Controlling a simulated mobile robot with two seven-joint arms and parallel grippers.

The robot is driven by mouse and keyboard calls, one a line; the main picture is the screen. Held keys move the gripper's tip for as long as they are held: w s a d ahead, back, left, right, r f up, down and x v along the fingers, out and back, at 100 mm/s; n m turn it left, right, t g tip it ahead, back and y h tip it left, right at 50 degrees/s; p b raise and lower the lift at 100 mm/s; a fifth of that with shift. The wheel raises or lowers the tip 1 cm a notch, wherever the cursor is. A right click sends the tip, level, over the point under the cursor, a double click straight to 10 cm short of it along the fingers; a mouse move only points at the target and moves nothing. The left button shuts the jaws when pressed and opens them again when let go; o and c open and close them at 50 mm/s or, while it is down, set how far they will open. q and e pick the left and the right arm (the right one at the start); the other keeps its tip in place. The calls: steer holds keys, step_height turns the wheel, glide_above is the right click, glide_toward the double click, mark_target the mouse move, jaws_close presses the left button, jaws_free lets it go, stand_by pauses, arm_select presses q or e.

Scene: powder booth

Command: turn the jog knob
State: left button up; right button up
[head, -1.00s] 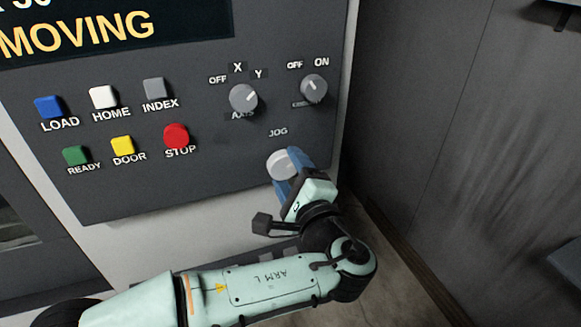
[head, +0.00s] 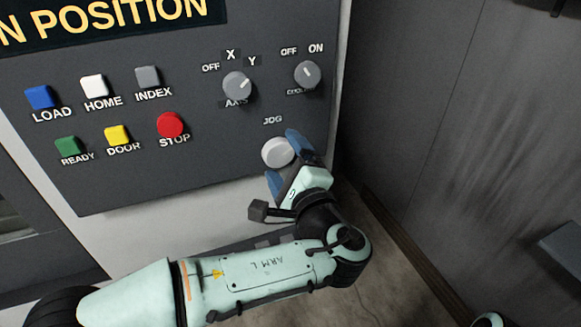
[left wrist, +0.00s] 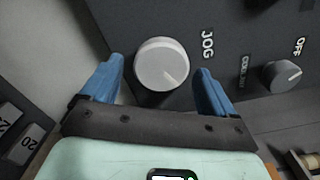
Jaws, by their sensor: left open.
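The jog knob (head: 277,152) is a white round dial at the lower right of the dark control panel, below the word JOG. It also shows in the left wrist view (left wrist: 161,64), with its pointer line toward the lower right. My left gripper (head: 283,160) is open, with its blue fingers spread. In the left wrist view its fingertips (left wrist: 160,75) stand on either side of the knob, with gaps visible between them and it. My right gripper is not in view.
The panel (head: 200,170) carries an axis selector (head: 237,86), a coolant selector (head: 307,75), a red STOP button (head: 170,125) and several coloured buttons. A screen (head: 100,22) above reads "N POSITION". A grey wall (head: 430,110) stands to the right.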

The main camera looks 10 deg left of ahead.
arm_select(q)
steer(key=b+v, duration=0.2)
steer(key=v, duration=1.1)
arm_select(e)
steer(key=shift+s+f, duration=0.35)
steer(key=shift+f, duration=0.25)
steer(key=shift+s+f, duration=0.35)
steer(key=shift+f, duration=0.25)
arm_select(q)
steer(key=shift+s+d, duration=0.1)
